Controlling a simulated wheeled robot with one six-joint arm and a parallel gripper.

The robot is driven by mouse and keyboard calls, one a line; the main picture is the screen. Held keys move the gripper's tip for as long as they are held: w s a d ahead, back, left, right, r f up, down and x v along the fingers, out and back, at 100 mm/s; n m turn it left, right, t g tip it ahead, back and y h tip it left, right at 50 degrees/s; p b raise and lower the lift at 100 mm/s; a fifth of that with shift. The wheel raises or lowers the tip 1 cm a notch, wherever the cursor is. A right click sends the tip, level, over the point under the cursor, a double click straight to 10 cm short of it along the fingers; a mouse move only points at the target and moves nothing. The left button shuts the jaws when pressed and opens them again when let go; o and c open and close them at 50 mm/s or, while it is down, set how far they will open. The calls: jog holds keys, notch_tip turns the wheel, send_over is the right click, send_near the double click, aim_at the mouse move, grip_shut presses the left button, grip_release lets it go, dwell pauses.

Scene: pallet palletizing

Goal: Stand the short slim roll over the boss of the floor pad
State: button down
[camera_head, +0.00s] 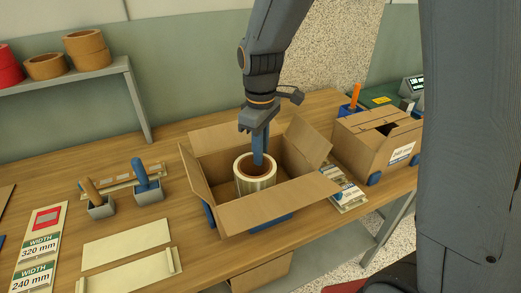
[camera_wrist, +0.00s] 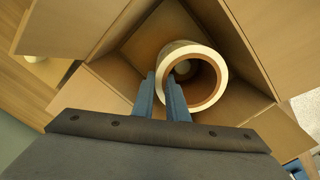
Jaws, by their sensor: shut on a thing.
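The roll (camera_head: 257,184), pale and glossy outside with a brown core, is in the open cardboard box (camera_head: 265,213). It looks upright; I cannot tell whether it touches the box floor. My gripper (camera_head: 260,158) reaches down into the box and is shut on the roll's wall. The wrist view shows the roll's round rim (camera_wrist: 222,78) by the two blue fingers of my gripper (camera_wrist: 160,76). A small round shape (camera_wrist: 182,68) shows deep in its bore; I cannot tell if it is the boss. The floor pad is not clearly visible.
The box's flaps stand open around my gripper. A second box (camera_head: 375,145) stands to the right, with flat packets (camera_head: 343,190) between. Small holders with handles (camera_head: 148,190) and pale boards (camera_head: 125,243) lie left. A shelf (camera_head: 85,75) with tape rolls stands back left.

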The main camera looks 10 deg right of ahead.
jog(key=shift+f, duration=0.6)
jog(key=c, duration=1.7)
grip_release()
jog(key=shift+o, duration=0.2)
